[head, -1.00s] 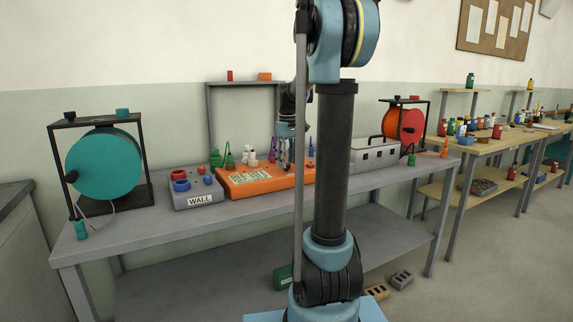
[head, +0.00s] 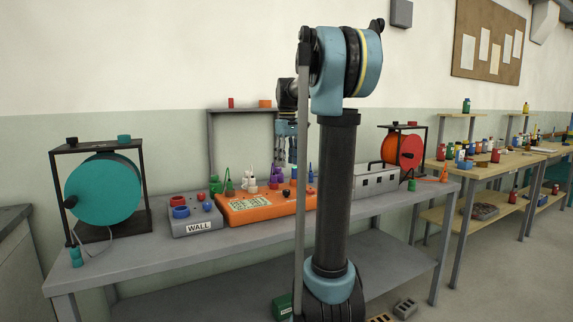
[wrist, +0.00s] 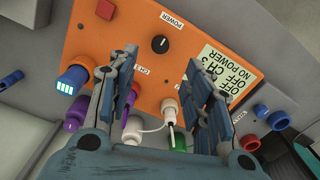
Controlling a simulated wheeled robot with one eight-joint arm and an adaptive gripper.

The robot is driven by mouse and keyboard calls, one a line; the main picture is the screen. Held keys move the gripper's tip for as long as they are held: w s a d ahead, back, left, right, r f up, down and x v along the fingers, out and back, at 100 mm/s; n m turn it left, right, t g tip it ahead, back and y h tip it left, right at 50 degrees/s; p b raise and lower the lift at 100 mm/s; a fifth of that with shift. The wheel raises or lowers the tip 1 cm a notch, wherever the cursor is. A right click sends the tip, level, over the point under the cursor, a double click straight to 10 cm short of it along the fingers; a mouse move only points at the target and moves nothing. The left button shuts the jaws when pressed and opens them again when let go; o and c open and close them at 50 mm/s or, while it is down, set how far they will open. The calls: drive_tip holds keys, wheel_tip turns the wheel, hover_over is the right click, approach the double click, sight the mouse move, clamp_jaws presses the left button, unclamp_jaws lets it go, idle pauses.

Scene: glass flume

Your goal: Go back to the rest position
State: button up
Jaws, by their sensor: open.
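My gripper (head: 287,152) hangs fingers down over the rear of the orange power box (head: 240,208), partly overlapped by my own arm link. In the wrist view the two fingers of my gripper (wrist: 160,65) are wide apart with nothing held between them. Below them lies the orange box (wrist: 130,45) with a black knob, a POWER label and a note reading "OFF CH 3 NO POWER". White plugs (wrist: 169,108) and a white cable show between the fingers, at the box's edge. A purple plug (wrist: 76,108) and a green plug (wrist: 179,140) are beside them, partly hidden by the fingers.
A grey WALL box (head: 190,222) stands left of the orange box on the grey bench (head: 130,255). A teal reel (head: 103,190) is at the left end. A grey case (head: 373,182) and a red reel (head: 405,150) are at the right. A frame (head: 240,111) rises behind.

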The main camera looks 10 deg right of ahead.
drive_tip(key=shift+s, duration=0.1)
drive_tip(key=s+f+m+t, duration=0.1)
drive_tip(key=s+f+m, duration=0.1)
drive_tip(key=s+f, duration=0.5)
drive_tip(key=s+f+m, duration=0.1)
drive_tip(key=s+f, duration=0.1)
drive_tip(key=s, duration=0.9)
drive_tip(key=s+f+m+t, duration=0.1)
drive_tip(key=s+f+m, duration=0.2)
drive_tip(key=s+f, duration=1.3)
wheel_tip(320, 180, down, 2)
drive_tip(key=shift+s+a+f+m, duration=0.15)
drive_tip(key=shift+s+a+m, duration=0.05)
drive_tip(key=shift+a+m, duration=0.1)
drive_tip(key=shift+w+f, duration=0.2)
drive_tip(key=shift+w, duration=0.25)
